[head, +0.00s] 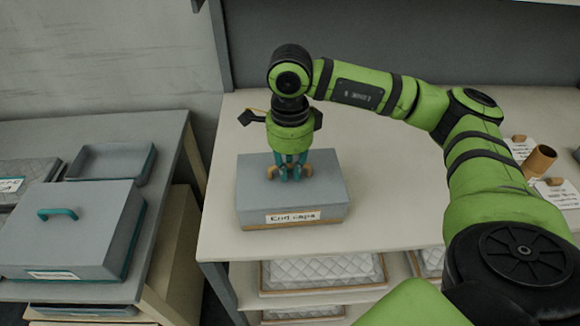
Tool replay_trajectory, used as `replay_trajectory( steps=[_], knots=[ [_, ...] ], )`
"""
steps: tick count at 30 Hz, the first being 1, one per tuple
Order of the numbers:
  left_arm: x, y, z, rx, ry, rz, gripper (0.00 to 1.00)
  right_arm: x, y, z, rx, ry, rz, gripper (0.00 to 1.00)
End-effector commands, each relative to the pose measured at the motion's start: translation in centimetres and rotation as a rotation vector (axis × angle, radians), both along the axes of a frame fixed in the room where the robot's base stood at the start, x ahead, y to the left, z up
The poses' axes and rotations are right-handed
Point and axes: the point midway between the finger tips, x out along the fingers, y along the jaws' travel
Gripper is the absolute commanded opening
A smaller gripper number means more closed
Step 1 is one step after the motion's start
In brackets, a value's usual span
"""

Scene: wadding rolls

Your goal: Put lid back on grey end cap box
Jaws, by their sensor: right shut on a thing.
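The grey box (327,196) with the "End caps" label (293,217) stands on the pale table. Its flat grey lid (257,177) shows on top, seemingly level and lined up with the box. Whether it is fully seated I cannot tell. My right gripper (290,174) points straight down over the middle of the lid. Its teal fingers are shut on what seems to be the lid's handle, mostly hidden by them. My left gripper is not in view.
On the left bench are another grey box with a teal handle (75,230) and an open grey tray (112,162). A brown roll (540,160) and paper notes lie at the right. Quilted wadding (320,270) is on the shelf below. The table right of the box is clear.

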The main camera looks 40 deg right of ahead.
Motion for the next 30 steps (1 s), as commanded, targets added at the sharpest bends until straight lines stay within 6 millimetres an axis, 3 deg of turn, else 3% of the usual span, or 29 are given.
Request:
replay_trajectory(
  steps=[10,12,13,20,23,30],
  knots=[
    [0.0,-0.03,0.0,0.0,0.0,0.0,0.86,0.0,0.02,0.02,0.001,0.0,0.0,0.0],
    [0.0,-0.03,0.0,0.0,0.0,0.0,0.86,0.0,0.02,0.02,0.001,0.0,0.0,0.37],
    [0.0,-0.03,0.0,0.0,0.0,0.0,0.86,0.0,0.02,0.02,0.001,0.0,0.0,0.45],
    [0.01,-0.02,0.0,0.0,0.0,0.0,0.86,0.01,0.02,0.02,0.001,0.0,0.0,0.45],
    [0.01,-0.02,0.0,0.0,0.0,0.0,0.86,0.0,0.01,0.0,0.0,0.0,0.0,0.67],
    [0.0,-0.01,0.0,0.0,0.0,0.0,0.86,0.0,0.01,0.0,0.0,0.0,0.0,0.68]
  ],
)
